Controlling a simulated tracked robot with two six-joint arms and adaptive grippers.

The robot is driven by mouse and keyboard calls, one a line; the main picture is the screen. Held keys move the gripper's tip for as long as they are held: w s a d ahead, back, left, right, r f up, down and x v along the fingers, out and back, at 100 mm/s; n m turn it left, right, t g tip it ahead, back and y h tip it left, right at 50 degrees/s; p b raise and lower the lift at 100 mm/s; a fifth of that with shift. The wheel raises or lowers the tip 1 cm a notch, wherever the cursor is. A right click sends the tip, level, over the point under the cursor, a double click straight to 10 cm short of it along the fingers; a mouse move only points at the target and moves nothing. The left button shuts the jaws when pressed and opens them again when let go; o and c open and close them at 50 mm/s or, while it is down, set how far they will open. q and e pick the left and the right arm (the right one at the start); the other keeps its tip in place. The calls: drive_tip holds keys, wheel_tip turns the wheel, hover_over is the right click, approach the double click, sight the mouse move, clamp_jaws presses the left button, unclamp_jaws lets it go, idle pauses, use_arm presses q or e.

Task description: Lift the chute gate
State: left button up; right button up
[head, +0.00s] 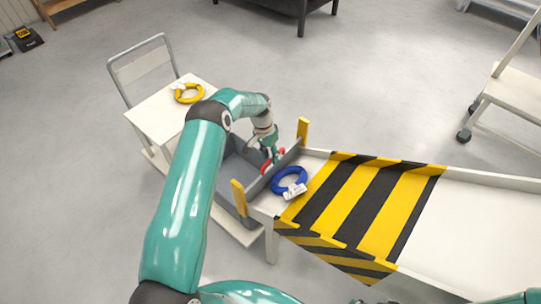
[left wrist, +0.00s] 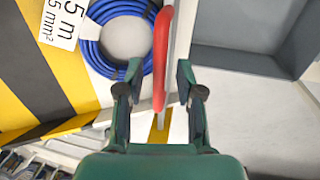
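The chute gate (head: 256,185) is a grey plate across the chute's end, between two yellow posts (head: 239,197). It looks down, with the blue cable coil (head: 291,171) lying behind it on the chute. The gate's red handle (head: 265,166) also shows in the left wrist view (left wrist: 160,62). My left gripper (head: 271,157) is over the handle. In the left wrist view its fingers (left wrist: 159,76) stand open on either side of the handle, with gaps visible on both sides. My right gripper is not in view.
The chute (head: 490,215) runs right, with a yellow-black striped section (head: 365,205). A grey bin (head: 232,168) stands beyond the gate. A white cart (head: 160,112) carrying a yellow coil (head: 189,99) is behind it. A step ladder (head: 510,95) stands at the right.

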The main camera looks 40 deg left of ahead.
use_arm(q)
clamp_jaws()
